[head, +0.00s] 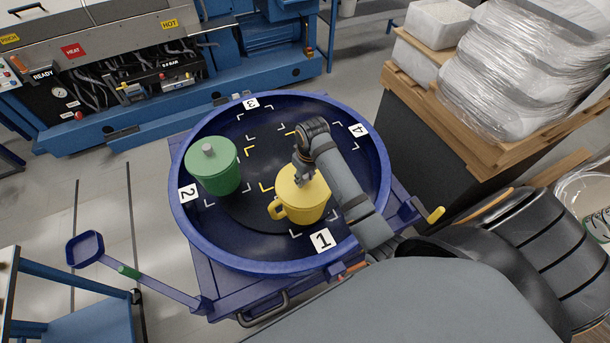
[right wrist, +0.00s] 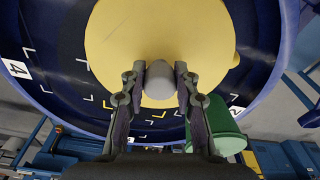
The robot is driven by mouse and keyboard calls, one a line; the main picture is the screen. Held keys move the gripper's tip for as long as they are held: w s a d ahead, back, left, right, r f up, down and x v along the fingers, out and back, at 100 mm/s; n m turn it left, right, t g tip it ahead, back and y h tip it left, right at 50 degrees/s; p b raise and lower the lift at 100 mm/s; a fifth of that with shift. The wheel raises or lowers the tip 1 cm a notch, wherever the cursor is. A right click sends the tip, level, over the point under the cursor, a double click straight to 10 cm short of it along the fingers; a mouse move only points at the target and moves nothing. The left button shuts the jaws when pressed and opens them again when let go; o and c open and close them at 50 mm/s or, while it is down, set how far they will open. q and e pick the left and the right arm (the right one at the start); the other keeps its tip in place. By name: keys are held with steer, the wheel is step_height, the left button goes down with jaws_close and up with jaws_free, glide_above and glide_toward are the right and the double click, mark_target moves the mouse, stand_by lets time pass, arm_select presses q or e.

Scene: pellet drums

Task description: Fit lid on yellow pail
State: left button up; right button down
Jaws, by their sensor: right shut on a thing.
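The yellow pail (head: 300,208) stands in the round blue tub near label 1, its handle toward the left. A yellow lid (head: 292,186) with a grey knob lies over its mouth; it also fills the top of the right wrist view (right wrist: 140,40). I cannot tell whether the lid is fully seated. My right gripper (head: 304,178) reaches down over the lid. In the right wrist view its two fingers (right wrist: 160,85) are shut on the grey knob (right wrist: 160,78). My left gripper is not in view.
A green lidded pail (head: 214,168) stands near label 2. The blue tub's raised rim (head: 180,215) surrounds both pails; spots 3 and 4 look empty. Wrapped pallets (head: 480,110) stand at the right, a blue machine (head: 130,70) behind.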

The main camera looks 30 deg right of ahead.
steer(key=shift+c, duration=2.2)
jaws_free()
steer(key=shift+r, duration=3.55)
